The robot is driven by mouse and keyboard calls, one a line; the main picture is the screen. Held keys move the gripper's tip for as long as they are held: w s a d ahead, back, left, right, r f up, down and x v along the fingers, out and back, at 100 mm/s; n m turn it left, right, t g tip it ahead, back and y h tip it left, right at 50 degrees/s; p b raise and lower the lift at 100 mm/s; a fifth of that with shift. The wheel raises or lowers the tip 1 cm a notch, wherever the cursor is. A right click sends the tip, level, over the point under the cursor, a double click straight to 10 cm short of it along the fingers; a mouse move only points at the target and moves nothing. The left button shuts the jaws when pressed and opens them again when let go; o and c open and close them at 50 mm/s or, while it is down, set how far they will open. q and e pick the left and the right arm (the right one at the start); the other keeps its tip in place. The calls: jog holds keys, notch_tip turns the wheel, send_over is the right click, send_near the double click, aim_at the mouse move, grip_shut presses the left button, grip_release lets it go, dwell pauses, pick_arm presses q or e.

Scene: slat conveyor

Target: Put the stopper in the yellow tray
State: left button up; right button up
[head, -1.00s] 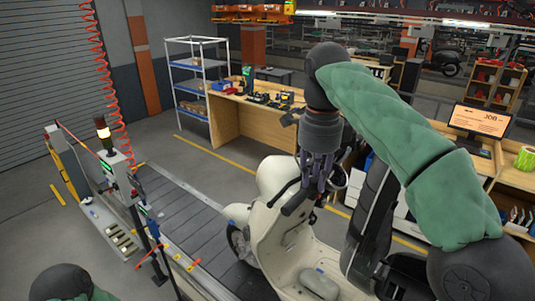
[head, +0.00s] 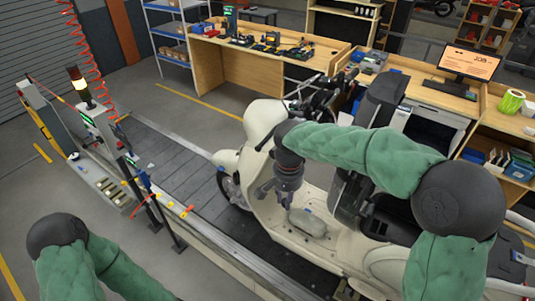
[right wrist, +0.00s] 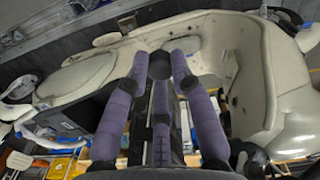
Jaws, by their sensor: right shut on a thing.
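My right gripper (head: 275,193) points down over the footboard of a cream scooter (head: 340,240). In the right wrist view, its purple fingers (right wrist: 160,68) are closed around a small dark round piece (right wrist: 160,65), which may be the stopper; the fingers hide part of it. In the head view I cannot make out the held piece. A yellow shape (right wrist: 63,166) at the lower left of the right wrist view may be the yellow tray, but I cannot tell. My left arm shows at the lower left of the head view; its gripper is out of frame.
The scooter stands on the slat conveyor (head: 175,170). A grey lump (head: 307,222) sits on its footboard, near my right gripper. Posts and a signal light (head: 76,78) stand at the left. A wooden bench (head: 235,65) and a monitor (head: 468,64) stand behind.

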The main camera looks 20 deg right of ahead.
notch_tip(320, 180, down, 11)
jog(key=n, duration=0.6)
jog(key=shift+w+a+n, duration=0.15)
jog(key=shift+a+n, duration=0.15)
jog(key=shift+n, duration=0.1)
